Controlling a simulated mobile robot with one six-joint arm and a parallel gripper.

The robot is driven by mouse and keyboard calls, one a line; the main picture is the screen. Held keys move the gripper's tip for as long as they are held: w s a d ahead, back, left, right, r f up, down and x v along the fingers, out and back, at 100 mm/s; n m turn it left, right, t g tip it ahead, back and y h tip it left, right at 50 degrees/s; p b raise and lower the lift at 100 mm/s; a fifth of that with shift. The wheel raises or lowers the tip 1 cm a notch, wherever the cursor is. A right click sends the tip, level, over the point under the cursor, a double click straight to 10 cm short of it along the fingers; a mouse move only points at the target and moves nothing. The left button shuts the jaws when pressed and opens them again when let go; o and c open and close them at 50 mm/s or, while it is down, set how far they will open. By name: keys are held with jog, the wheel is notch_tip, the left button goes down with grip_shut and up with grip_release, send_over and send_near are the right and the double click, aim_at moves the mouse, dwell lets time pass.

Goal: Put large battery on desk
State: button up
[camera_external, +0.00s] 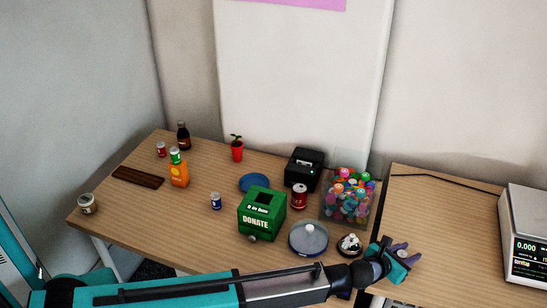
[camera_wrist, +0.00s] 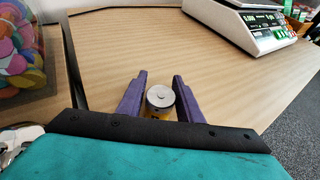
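The large battery (camera_wrist: 161,97) has a round silver end and a yellow body and stands between my purple fingers. My gripper (camera_wrist: 161,84) looks shut on it, with a finger against each side. In the external view my gripper (camera_external: 406,253) is at the left edge of the right-hand wooden desk (camera_external: 440,225); the battery cannot be made out there. The desk's bare top also fills the wrist view (camera_wrist: 225,75) ahead of the fingers. The height of the battery above the desk is hard to tell.
A white scale (camera_external: 525,235) stands at the desk's right side. A black cable (camera_external: 440,177) runs along its back. On the left table (camera_external: 140,222) are a clear box of colourful items (camera_external: 348,195), a green donation box (camera_external: 262,213) and cans. The desk's middle is clear.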

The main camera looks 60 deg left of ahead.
jog(key=shift+o, duration=0.9)
jog(key=shift+r, duration=0.2)
jog(key=shift+v, duration=5.9)
jog(key=shift+d, duration=0.15)
